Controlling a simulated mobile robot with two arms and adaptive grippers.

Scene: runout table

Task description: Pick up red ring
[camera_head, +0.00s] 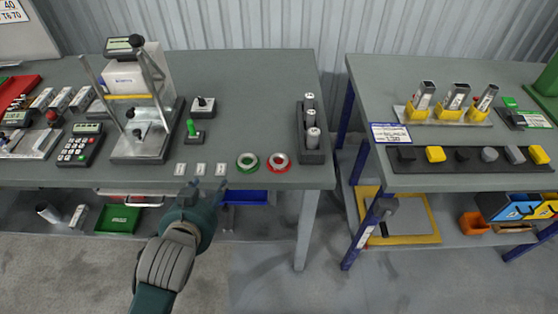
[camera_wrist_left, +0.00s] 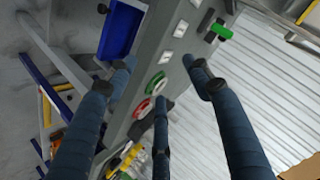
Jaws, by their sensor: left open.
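The red ring (camera_head: 279,163) lies flat near the front edge of the left table, close to its right front corner. It also shows in the left wrist view (camera_wrist_left: 141,109), partly behind a finger. The green ring (camera_head: 247,162) lies just left of it. My left gripper (camera_head: 203,188) is open and empty at the table's front edge, left of both rings and apart from them. In the left wrist view its fingers (camera_wrist_left: 158,85) are spread, with the table edge beyond them. My right gripper is not in view.
A black rack (camera_head: 314,155) with several silver cylinders stands right of the red ring. White labels (camera_head: 200,169) lie left of the green ring, and a green-handled switch (camera_head: 193,134) stands behind. A gap separates this table from the right table (camera_head: 400,72).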

